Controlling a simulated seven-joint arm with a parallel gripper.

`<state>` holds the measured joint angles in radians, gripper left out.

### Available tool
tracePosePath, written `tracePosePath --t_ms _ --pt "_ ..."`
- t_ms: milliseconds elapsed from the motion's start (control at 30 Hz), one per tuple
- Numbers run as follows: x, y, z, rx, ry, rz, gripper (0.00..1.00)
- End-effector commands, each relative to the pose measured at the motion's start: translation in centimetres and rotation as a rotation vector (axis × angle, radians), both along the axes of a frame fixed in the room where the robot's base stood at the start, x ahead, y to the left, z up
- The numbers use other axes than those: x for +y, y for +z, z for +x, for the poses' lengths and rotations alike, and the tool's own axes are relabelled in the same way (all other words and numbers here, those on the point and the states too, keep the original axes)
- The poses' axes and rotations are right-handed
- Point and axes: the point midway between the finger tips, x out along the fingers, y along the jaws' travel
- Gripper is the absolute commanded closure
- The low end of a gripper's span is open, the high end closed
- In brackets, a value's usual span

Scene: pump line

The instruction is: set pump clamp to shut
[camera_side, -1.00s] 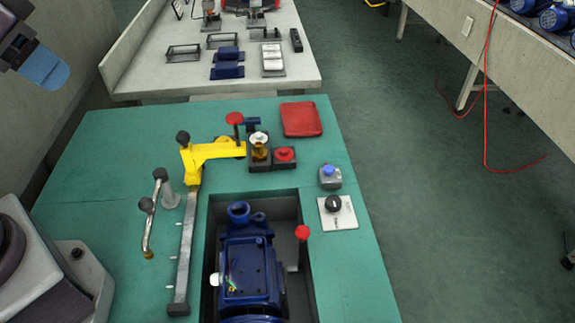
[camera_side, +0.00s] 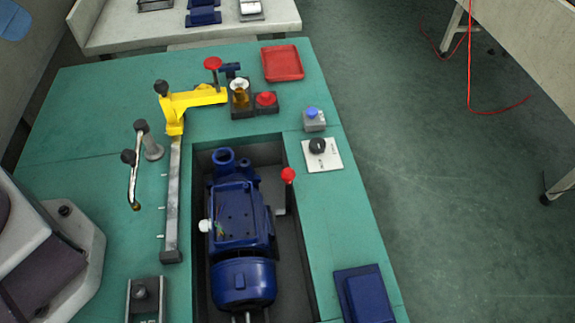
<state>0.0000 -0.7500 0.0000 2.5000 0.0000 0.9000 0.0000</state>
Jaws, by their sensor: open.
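The blue pump (camera_side: 240,215) lies in a dark recess (camera_side: 270,162) in the green bench. A lever with a red ball knob (camera_side: 288,175) stands up at the recess's right wall, beside the pump; it looks like the pump clamp. I cannot tell from its pose whether it is clamped. The rest of my gripper is out of frame. I see nothing held in it.
A yellow arm (camera_side: 190,100) on a grey bar, a red-knobbed block (camera_side: 266,100), a red tray (camera_side: 282,63), a blue button box (camera_side: 313,118) and a black knob plate (camera_side: 322,155) surround the recess. A dark blue block (camera_side: 364,296) lies at front right.

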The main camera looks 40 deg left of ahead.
Motion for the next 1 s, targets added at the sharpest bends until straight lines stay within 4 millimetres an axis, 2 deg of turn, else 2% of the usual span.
tracePosePath --t_ms 400,467,633,767,1000 --pt "0.0 0.0 0.0 0.0 0.0 0.0 0.57" --pt "-0.1 0.0 0.0 0.0 -0.002 0.0 0.46" --pt "-1.3 -1.7 0.6 0.088 -0.063 0.002 0.46" --pt "-3.2 -3.1 2.7 0.2 -0.143 0.011 0.46" --pt "-8.6 -6.3 8.2 0.372 -0.178 0.011 0.46"
